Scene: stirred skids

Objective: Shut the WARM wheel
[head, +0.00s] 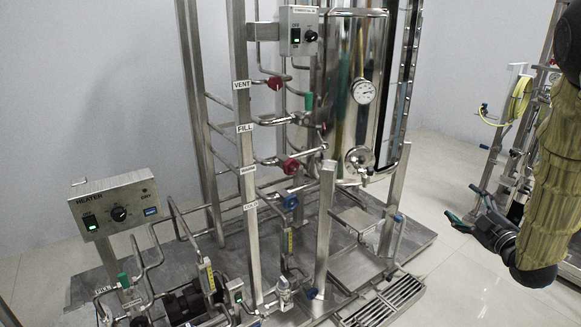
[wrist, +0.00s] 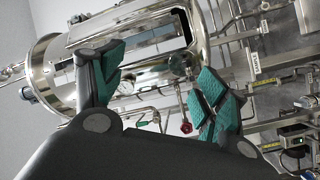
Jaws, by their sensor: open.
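The WARM wheel (head: 291,166) is a red handwheel on a pipe in the head view, right of a post label (head: 247,170) that I read as WARM. Another red wheel (head: 275,82) sits higher, by the VENT label. My gripper (head: 462,203) is open and empty, well to the right of the skid. In the wrist view, its teal-padded fingers (wrist: 160,80) are spread apart. A red wheel (wrist: 186,128) shows beyond them; I cannot tell which one it is.
A steel tank (head: 350,100) with a dial gauge (head: 364,92) stands behind the pipes. Upright posts (head: 325,225) frame the wheels. A heater box (head: 115,203) stands at left. Clear floor (head: 430,190) lies between the skid and my arm. Another rack (head: 515,130) stands at right.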

